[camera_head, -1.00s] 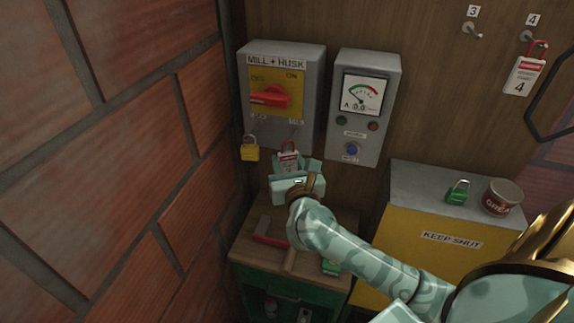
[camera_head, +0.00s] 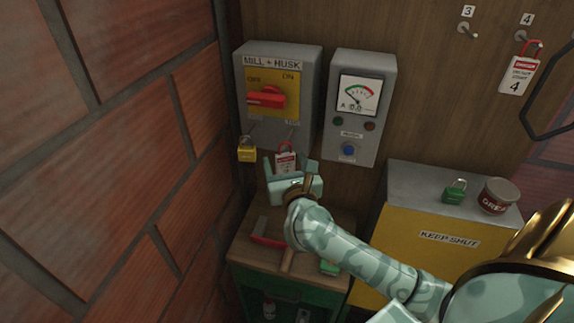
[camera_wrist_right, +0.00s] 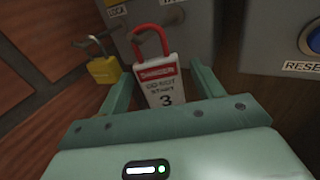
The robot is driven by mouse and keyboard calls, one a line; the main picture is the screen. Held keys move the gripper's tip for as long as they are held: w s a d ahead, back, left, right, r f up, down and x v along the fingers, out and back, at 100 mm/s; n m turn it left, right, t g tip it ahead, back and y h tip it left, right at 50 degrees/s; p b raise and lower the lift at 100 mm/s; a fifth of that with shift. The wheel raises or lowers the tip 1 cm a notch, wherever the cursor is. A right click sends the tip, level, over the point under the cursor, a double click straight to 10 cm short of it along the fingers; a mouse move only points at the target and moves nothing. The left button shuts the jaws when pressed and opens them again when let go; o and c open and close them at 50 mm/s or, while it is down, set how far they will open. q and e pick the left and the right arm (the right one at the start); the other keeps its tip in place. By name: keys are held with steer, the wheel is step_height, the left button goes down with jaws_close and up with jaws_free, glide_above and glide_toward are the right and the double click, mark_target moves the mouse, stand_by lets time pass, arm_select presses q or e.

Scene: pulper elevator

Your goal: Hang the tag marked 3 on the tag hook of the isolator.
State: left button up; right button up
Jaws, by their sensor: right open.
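The tag marked 3 (camera_wrist_right: 160,85) is white with a red band and a red shackle. In the head view the tag (camera_head: 285,161) is upright below the tag hook of the grey isolator (camera_head: 279,58). Its shackle reaches up to the hook (camera_head: 292,137); I cannot tell exactly how the two meet. My right gripper (camera_head: 289,167) is open just below the isolator. In the wrist view its fingers (camera_wrist_right: 161,92) stand on either side of the tag, with gaps visible. The tag's lower end is hidden behind the gripper body. My left gripper is not in view.
A yellow padlock (camera_head: 247,150) hangs left of the tag. A meter box (camera_head: 359,110) stands to the right. A bench (camera_head: 246,249) with a red-handled tool is below. The hook under label 3 (camera_head: 468,31) is empty; tag 4 (camera_head: 518,76) hangs beside it. A brick wall (camera_head: 130,130) is close left.

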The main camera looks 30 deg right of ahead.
steer(key=shift+s+a+r+n+t+b, duration=0.3)
steer(key=shift+s+a+r+n+b, duration=0.45)
steer(key=shift+s+a, duration=1.95)
steer(key=shift+s+a+r+n+t+b, duration=0.15)
steer(key=shift+s+a+n+t+b, duration=0.5)
steer(key=shift+s, duration=4)
steer(key=a+f+n+g+y+b, duration=0.1)
steer(key=a+f+n+g+y, duration=0.3)
steer(key=f+n, duration=1.05)
steer(key=a+f+n+y+b, duration=0.15)
steer(key=f+n+y, duration=0.35)
steer(key=f+n, duration=0.95)
steer(key=s+d+f+n+g+b, duration=0.1)
steer(key=s+d+f+n+g, duration=0.25)
steer(key=f, duration=0.65)
steer(key=s+a+f+n+g+b, duration=0.1)
steer(key=s+f+n+g, duration=0.25)
steer(key=s+f, duration=0.5)
steer(key=s+d+f+n+g+h+b, duration=0.1)
steer(key=s+d+f+n+g+b, duration=0.1)
steer(key=s+f, duration=0.7)
steer(key=s+d+f+n+g+h+b, duration=0.2)
steer(key=s+f+n+g+b, duration=0.1)
steer(key=s+f, duration=0.7)
steer(key=shift+s+d+g, duration=0.15)
steer(key=shift+d+g, duration=0.05)
steer(key=shift+g, duration=0.65)
